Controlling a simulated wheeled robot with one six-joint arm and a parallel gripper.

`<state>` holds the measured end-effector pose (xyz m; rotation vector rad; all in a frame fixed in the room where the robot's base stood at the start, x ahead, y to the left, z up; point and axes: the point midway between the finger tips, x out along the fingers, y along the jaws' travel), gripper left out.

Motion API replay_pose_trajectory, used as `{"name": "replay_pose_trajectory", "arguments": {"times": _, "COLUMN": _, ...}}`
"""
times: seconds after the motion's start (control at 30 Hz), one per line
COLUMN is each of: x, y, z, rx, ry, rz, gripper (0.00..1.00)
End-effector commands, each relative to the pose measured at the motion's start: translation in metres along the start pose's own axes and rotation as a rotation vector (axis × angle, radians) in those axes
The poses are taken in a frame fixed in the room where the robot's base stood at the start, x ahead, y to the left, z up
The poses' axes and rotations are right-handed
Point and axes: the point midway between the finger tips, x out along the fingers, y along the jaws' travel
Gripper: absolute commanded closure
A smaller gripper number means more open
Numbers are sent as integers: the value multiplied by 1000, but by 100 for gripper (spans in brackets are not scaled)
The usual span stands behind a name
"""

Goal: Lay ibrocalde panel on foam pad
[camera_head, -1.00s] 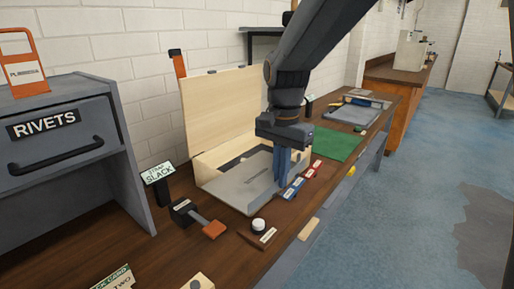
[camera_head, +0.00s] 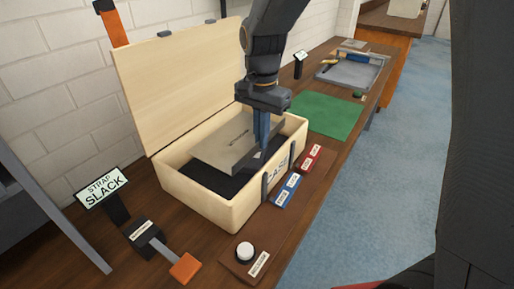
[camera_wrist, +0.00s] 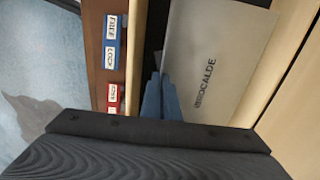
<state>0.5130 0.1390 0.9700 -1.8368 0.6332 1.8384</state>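The ibrocalde panel (camera_head: 222,143) is a flat grey plate with dark lettering. It is over the inside of the open wooden case (camera_head: 222,211), apparently raised a little above the black foam pad (camera_head: 214,179). Whether the panel's far side touches the case cannot be told.
The case lid (camera_head: 183,77) stands open at the back. Blue (camera_head: 287,189) and red (camera_head: 311,158) labelled blocks lie along the case front. A strap slack sign (camera_head: 103,190), an orange-ended lever (camera_head: 184,267) and a white button (camera_head: 245,250) are near. A green mat (camera_head: 325,114) lies beyond.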

Motion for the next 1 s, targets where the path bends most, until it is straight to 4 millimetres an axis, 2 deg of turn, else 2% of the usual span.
{"name": "replay_pose_trajectory", "arguments": {"times": 0.23, "x": 18, "y": -1, "z": 0, "rx": -1, "ry": 1, "rz": -1, "gripper": 100}}
{"name": "replay_pose_trajectory", "arguments": {"times": 0.47, "x": 46, "y": -1, "z": 1, "rx": -2, "ry": 0, "rz": 0, "gripper": 100}}
{"name": "replay_pose_trajectory", "arguments": {"times": 0.83, "x": 50, "y": -1, "z": 0, "rx": -2, "ry": 2, "rz": -2, "gripper": 100}}
{"name": "replay_pose_trajectory", "arguments": {"times": 0.93, "x": 50, "y": -1, "z": 1, "rx": -2, "ry": 1, "rz": -2, "gripper": 83}}
{"name": "replay_pose_trajectory", "arguments": {"times": 1.0, "x": 50, "y": -1, "z": 1, "rx": -2, "ry": 1, "rz": -2, "gripper": 80}}
